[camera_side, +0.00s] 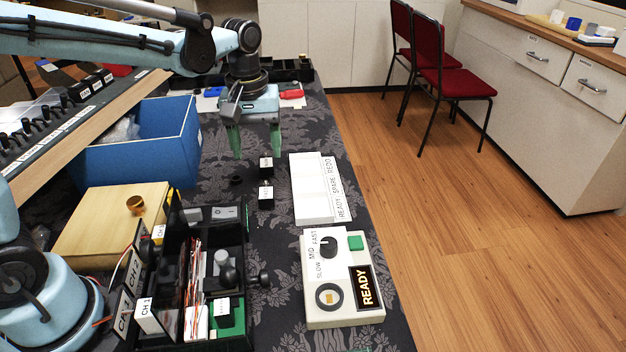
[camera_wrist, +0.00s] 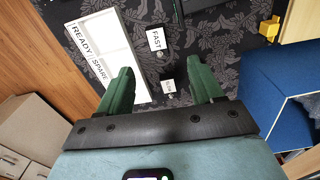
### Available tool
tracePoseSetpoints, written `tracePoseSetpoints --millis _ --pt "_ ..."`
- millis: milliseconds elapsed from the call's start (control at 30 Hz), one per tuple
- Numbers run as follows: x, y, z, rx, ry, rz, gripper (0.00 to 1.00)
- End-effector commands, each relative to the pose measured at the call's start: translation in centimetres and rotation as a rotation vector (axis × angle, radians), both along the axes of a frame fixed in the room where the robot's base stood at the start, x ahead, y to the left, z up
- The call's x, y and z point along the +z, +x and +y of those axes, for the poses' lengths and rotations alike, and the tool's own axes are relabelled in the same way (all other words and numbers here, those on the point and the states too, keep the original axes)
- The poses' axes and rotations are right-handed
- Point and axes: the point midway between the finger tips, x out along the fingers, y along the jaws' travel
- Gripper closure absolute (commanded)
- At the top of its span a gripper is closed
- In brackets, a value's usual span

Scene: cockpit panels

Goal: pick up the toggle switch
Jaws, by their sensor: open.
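Two small black blocks with white labels and small silver levers look like toggle switches, and I cannot tell which one is meant. In the side view one block (camera_side: 266,166) stands farther back and the other (camera_side: 266,193) stands nearer, both upright on the dark patterned cloth. In the wrist view the larger label reads FAST (camera_wrist: 156,40), and the smaller-looking block (camera_wrist: 168,87) sits between my fingers in the picture, its label too small to read surely. My gripper (camera_side: 254,148) is open and empty, green fingers pointing down, above and just behind the blocks; it also shows in the wrist view (camera_wrist: 160,88).
A white tray (camera_side: 298,207) marked READY, SPARE, REDO lies right of the blocks. A white control panel (camera_side: 345,318) is nearer. A blue bin (camera_side: 150,160) stands left, and a black compartment box (camera_side: 244,290) with parts is in front. A dark round knob (camera_side: 237,180) lies left of the blocks.

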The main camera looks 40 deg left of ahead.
Motion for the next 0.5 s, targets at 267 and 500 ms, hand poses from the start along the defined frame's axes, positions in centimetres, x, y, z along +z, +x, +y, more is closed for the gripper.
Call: tracePoseSetpoints --millis 267,500 --pt "-1.9 0.6 0.0 0.038 0.0 0.031 0.34" --pt "-5.5 0.6 0.0 0.036 0.0 0.03 0.34"
